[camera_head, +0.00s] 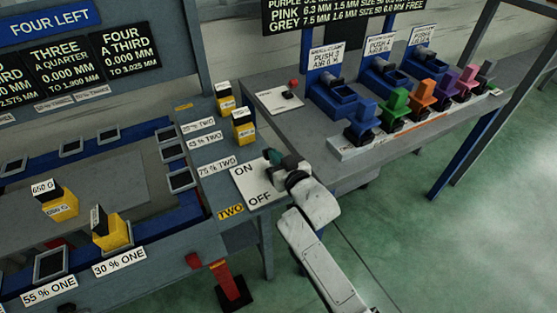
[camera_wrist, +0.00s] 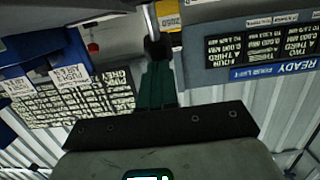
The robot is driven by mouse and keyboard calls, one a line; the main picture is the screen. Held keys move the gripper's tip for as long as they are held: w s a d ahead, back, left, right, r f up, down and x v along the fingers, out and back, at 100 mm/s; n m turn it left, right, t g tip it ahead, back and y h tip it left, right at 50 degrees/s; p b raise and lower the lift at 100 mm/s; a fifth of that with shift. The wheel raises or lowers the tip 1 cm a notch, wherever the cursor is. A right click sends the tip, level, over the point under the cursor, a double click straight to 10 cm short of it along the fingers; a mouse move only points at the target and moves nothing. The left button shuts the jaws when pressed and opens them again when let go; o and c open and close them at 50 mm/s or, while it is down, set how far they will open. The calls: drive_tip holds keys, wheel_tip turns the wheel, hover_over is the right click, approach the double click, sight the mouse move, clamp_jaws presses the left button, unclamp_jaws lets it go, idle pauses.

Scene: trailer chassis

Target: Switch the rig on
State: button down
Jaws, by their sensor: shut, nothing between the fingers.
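The white ON/OFF panel (camera_head: 251,185) sits on the grey bench corner, with ON at the far end and OFF nearer. My gripper (camera_head: 273,157) is over the panel's right side, beside the word ON. In the wrist view its dark green fingers (camera_wrist: 156,84) are shut, with nothing between them. A metal lever (camera_wrist: 150,22) with a black knob (camera_wrist: 157,47) stands just beyond the fingertips in the wrist view; I cannot tell whether they touch. In the head view the lever is hidden by my gripper and arm.
Yellow weights (camera_head: 243,130) stand on the bench behind the panel. Green floor at right is open.

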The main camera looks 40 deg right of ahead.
drive_tip(key=shift+w+r, duration=0.3)
drive_tip(key=shift+w, duration=0.1)
idle(0.4)
